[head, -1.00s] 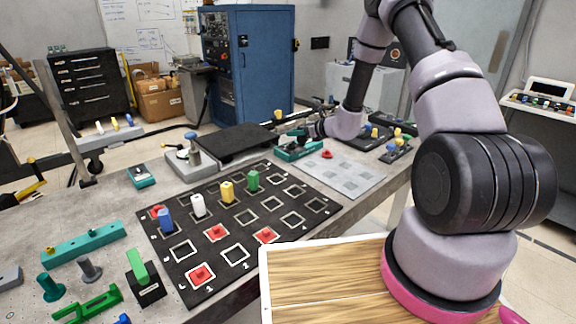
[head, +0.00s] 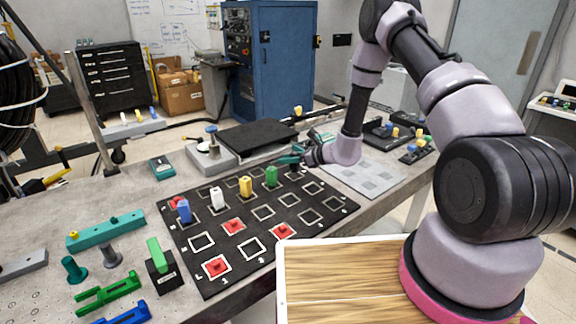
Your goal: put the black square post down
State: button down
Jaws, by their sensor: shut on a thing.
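My gripper (head: 292,160) is small and far off in the head view, over the back right edge of the black grid mat (head: 207,286), just behind the green post. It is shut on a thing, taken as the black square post. The post itself cannot be made out against the dark mat and fingers. Blue (head: 184,211), white (head: 217,199), yellow (head: 246,187) and green (head: 271,176) posts stand in a row on the mat. Several red squares, one of them (head: 217,266) near the front, mark other cells.
A scale (head: 211,155) and a black plate (head: 257,138) stand behind. Teal and green parts (head: 107,229) lie at left. Several outlined cells on the black mat are empty.

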jog(key=shift+f, duration=1.2)
jog(key=shift+f, duration=0.15)
jog(key=c, duration=0.6)
grip_release()
jog(key=shift+o, duration=0.2)
